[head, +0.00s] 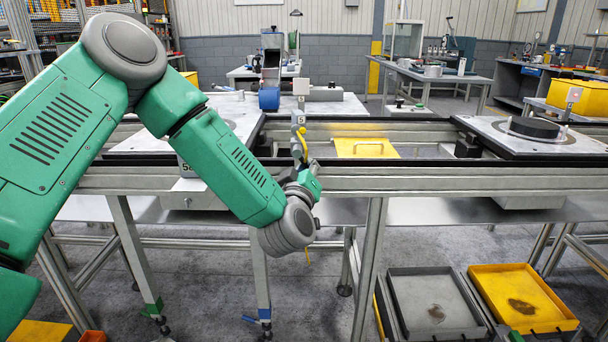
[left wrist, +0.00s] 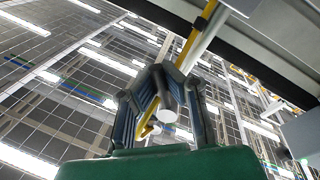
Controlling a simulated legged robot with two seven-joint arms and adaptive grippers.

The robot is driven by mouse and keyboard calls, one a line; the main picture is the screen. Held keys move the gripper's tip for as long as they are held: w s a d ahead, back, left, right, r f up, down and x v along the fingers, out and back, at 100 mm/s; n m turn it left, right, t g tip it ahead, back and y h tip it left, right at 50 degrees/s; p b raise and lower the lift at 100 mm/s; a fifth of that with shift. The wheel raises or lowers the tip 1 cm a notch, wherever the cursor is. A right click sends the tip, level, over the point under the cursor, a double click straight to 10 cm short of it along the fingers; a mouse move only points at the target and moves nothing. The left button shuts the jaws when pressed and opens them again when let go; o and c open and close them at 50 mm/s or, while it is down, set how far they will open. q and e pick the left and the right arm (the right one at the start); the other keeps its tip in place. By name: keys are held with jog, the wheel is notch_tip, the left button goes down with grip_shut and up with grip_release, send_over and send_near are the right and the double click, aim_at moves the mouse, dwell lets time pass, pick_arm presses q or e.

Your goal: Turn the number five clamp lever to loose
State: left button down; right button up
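The number five clamp (head: 299,122) stands at the front rail of the conveyor frame, with a small "5" plate on its grey post. Its yellow lever (head: 303,146) hangs down from the post toward my left gripper (head: 309,177), which points up from below the rail. In the left wrist view the yellow lever (left wrist: 188,44) runs down beside a pale rod to my left gripper (left wrist: 160,82). The fingers are drawn close together around the lever, and a yellow part shows between them. The exact contact is partly hidden by the fingers. My right gripper is in neither view.
A yellow plate (head: 366,148) lies behind the front rail (head: 440,180). A pallet with a black disc (head: 534,128) sits at right. A grey tray (head: 397,284) and a yellow tray (head: 559,324) stand low at lower right. A table leg (head: 370,270) stands right of my wrist.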

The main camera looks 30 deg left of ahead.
pick_arm(q)
jog(key=n, duration=0.1)
jog(key=n+b, duration=0.1)
jog(key=n, duration=0.1)
jog(key=n+y+b, duration=0.1)
jog(key=n, duration=0.1)
jog(key=shift+w+d+r, duration=0.15)
jog(key=shift+w+d, duration=0.05)
jog(key=shift+d, duration=0.2)
jog(key=shift+w+d+r+n+g+y+b, duration=0.1)
jog(key=shift+r+n+y+b, duration=0.25)
jog(key=shift+n, duration=0.55)
jog(key=shift+s+d+r+n+g+y+b, duration=0.1)
jog(key=shift+n+b, duration=0.35)
jog(key=shift+n, duration=0.45)
jog(key=shift+w+r+n+g+y+b, duration=0.15)
jog(key=shift+n+y+b, duration=0.2)
jog(key=shift+n, duration=0.55)
jog(key=c, duration=1.9)
grip_release()
jog(key=o, duration=0.3)
jog(key=shift+r, duration=0.15)
jog(key=shift+a+r, duration=0.1)
